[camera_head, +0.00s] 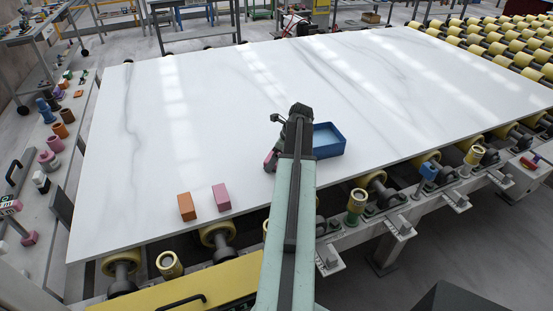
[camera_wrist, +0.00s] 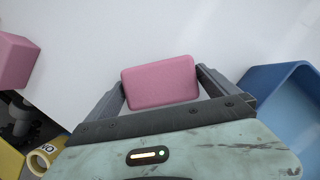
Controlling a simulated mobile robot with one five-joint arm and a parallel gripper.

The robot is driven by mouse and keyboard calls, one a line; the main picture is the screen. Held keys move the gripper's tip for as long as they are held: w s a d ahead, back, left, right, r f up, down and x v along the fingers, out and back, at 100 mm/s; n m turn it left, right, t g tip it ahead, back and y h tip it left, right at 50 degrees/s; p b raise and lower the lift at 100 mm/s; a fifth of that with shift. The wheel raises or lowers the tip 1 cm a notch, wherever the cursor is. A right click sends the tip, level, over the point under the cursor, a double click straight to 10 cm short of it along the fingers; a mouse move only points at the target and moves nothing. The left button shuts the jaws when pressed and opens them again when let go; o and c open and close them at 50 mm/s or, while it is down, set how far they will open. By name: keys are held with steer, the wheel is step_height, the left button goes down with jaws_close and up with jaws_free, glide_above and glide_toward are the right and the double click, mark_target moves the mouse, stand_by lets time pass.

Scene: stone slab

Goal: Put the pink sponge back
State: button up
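A pink sponge (camera_wrist: 160,82) with rounded edges lies between the two fingers of my gripper (camera_wrist: 160,84) in the wrist view, with a finger against each short side. My gripper appears shut on it. In the head view a bit of the pink sponge (camera_head: 269,161) shows left of my arm, over the white slab; the rest is hidden by the arm. I cannot tell whether it touches the slab. A blue open tray (camera_head: 329,140) sits on the slab just right of my gripper, and its wall also shows in the wrist view (camera_wrist: 270,85).
A pink block (camera_head: 221,197) and an orange block (camera_head: 186,207) stand near the front edge of the white slab (camera_head: 130,180). The pink block also shows in the wrist view (camera_wrist: 14,60). Yellow rollers (camera_head: 215,233) line the front edge. The slab's far part is clear.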

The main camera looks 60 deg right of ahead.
steer(key=shift+r, duration=0.15)
steer(key=shift+r+p, duration=0.2)
steer(key=shift+p, duration=0.15)
steer(key=p+v, duration=1)
steer(key=v, duration=0.1)
steer(key=shift+s+r+p, duration=0.25)
steer(key=shift+r+p, duration=0.05)
steer(key=shift+p, duration=0.1)
steer(key=shift+w, duration=0.1)
